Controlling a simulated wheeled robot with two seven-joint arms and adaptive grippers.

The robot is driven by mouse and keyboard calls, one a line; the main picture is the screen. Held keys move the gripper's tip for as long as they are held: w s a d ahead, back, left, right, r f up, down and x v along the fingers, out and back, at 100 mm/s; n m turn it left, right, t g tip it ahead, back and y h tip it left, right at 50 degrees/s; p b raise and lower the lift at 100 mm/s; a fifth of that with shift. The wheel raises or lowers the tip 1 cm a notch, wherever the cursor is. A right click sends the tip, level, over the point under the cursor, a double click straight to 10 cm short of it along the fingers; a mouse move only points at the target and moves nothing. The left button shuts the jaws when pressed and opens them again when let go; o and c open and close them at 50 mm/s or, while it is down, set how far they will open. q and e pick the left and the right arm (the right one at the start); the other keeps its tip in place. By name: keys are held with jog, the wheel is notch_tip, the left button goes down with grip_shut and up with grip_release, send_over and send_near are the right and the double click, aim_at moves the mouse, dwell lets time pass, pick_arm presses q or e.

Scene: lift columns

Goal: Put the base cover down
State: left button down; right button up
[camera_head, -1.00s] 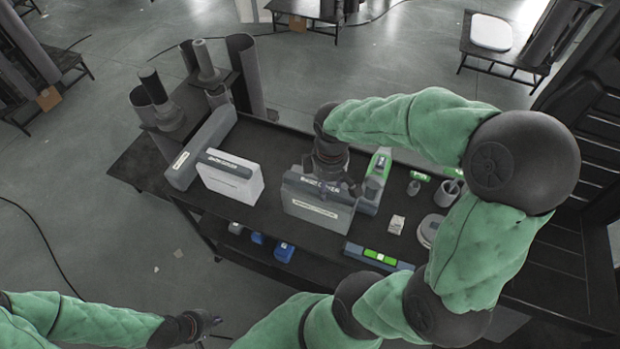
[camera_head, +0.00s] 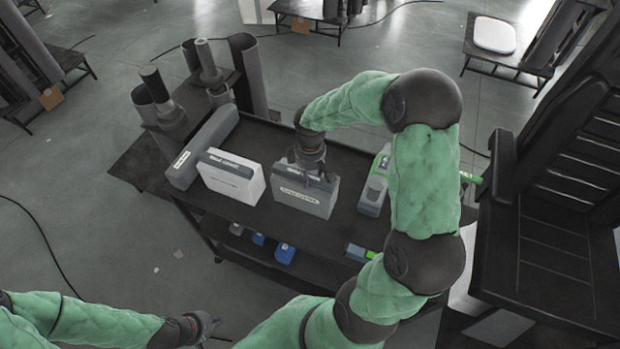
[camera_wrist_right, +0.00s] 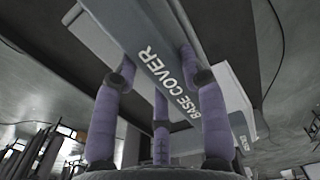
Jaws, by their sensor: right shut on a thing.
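The base cover, a grey box with a dark top edge and a white label, is in the middle of the head view (camera_head: 305,196). It stands roughly upright at the dark table, and I cannot tell whether its underside touches the top. My right gripper (camera_head: 316,176) is shut on its upper edge from above. In the right wrist view the printed words BASE COVER show on the dark strip (camera_wrist_right: 163,72) between my purple fingers (camera_wrist_right: 160,95). My left gripper (camera_head: 208,323) is low at the left, far from the table; its fingers are too small to read.
A similar white box with a dark top (camera_head: 230,180) stands left of the base cover, beside a long grey case (camera_head: 203,147). A green and grey device (camera_head: 374,185) lies to the right. Tubes (camera_head: 247,70) stand at the back left. Blue items (camera_head: 285,253) sit on the lower shelf.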

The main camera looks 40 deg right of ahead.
notch_tip(320, 180, down, 2)
jog(key=shift+f, duration=0.15)
jog(key=o, duration=1.3)
